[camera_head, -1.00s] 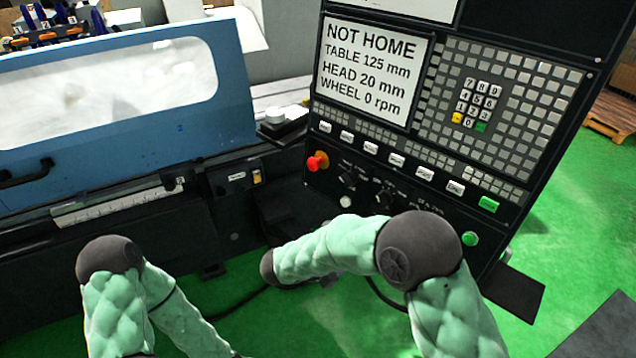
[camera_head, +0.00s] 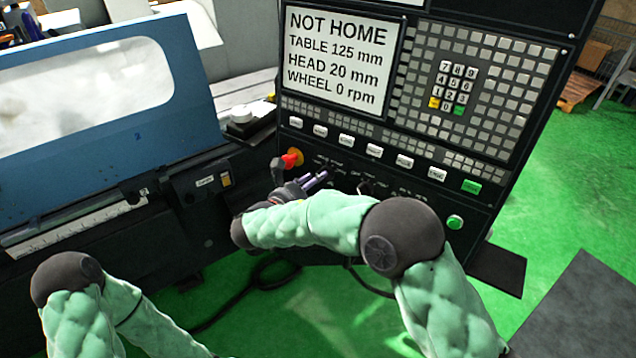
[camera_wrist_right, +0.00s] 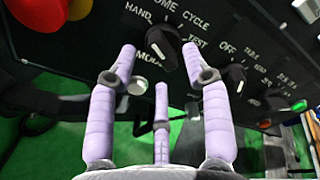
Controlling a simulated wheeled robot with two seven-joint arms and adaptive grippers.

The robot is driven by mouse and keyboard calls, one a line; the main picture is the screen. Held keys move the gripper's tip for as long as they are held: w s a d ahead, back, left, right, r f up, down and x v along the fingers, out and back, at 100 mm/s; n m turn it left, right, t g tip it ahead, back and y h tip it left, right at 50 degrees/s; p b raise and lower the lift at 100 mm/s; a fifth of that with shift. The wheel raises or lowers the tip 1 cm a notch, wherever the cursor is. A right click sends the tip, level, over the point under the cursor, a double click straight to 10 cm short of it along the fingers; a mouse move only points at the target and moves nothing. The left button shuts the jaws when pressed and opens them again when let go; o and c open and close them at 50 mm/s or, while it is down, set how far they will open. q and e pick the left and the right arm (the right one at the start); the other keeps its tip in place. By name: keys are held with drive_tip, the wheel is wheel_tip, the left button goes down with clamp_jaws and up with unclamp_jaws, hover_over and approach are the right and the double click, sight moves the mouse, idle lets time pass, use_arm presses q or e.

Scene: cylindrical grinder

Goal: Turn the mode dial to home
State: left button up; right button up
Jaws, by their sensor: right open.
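The mode dial (camera_wrist_right: 163,43) is a black knob on the control panel (camera_head: 478,205). In the right wrist view, the labels HAND, HOME, CYCLE and TEST surround it. My right gripper (camera_wrist_right: 158,54) has purple fingers, spread open, with the dial beyond and between the upper two fingertips. I cannot tell whether they touch it. In the head view, my right gripper (camera_head: 318,181) is at the panel's lower left and covers the dial area. The screen (camera_head: 337,55) reads NOT HOME, table 125 mm, head 20 mm, wheel 0 rpm. My left arm shows, but its gripper is out of view.
A red emergency button (camera_head: 291,159) sits just left of my right gripper. Another black dial (camera_wrist_right: 234,77) is to the right of the mode dial. A green button (camera_head: 455,222) is farther right. The blue machine cover (camera_head: 120,135) stands at left.

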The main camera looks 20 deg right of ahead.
drive_tip(key=shift+x, duration=0.95)
clamp_jaws()
drive_tip(key=shift+m, duration=0.4)
drive_tip(key=shift+w+r+m+b, duration=0.1)
drive_tip(key=shift+m+b, duration=0.5)
drive_tip(key=shift+m, duration=2.8)
